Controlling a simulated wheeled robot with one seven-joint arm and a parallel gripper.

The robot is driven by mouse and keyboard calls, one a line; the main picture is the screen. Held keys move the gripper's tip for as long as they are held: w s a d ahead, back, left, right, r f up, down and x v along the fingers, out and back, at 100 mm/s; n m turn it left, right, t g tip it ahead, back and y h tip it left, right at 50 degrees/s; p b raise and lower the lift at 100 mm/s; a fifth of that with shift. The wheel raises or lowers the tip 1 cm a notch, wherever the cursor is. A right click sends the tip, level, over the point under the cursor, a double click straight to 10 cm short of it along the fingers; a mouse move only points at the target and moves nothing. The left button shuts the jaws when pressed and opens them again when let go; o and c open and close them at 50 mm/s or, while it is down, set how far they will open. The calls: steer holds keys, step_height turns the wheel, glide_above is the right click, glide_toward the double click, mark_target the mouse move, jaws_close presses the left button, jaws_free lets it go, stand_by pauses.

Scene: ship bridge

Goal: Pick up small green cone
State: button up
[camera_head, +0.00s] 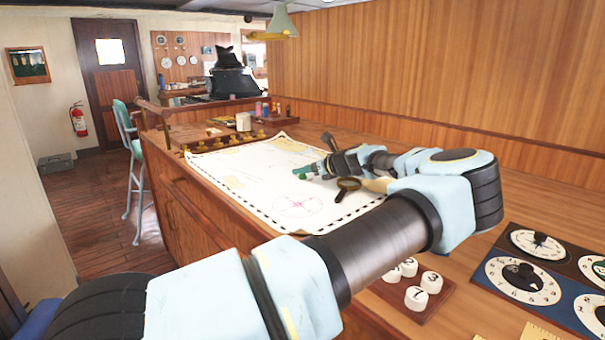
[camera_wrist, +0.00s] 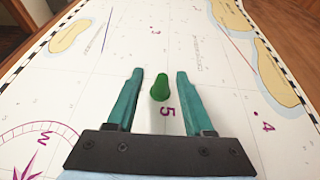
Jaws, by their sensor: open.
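The small green cone (camera_wrist: 160,88) stands on the white chart in the wrist view, near a purple number 5. My gripper (camera_wrist: 160,77) is open, with one teal finger on each side of the cone and a visible gap to each. In the head view my gripper (camera_head: 308,172) is over the far part of the chart (camera_head: 235,185). A small green shape shows at its fingers there, but I cannot tell cone from finger.
A magnifying glass (camera_head: 347,186) lies on the chart near my wrist. Brass pieces (camera_head: 232,140) line the chart's far edge. White numbered knobs (camera_head: 417,297) and dial panels (camera_head: 523,280) are at the near right. The chart's left part is clear.

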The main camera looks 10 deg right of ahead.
mark_target(297, 176)
steer(key=x, duration=0.1)
steer(key=p+x, duration=0.1)
steer(key=x, duration=0.1)
steer(key=shift+w+a+r+p, duration=0.15)
steer(key=shift+w+p, duration=0.15)
steer(key=shift+w, duration=0.15)
steer(key=shift+w+a+f, duration=0.1)
steer(key=shift+w+f, duration=0.15)
steer(key=shift+f, duration=0.05)
jaws_close()
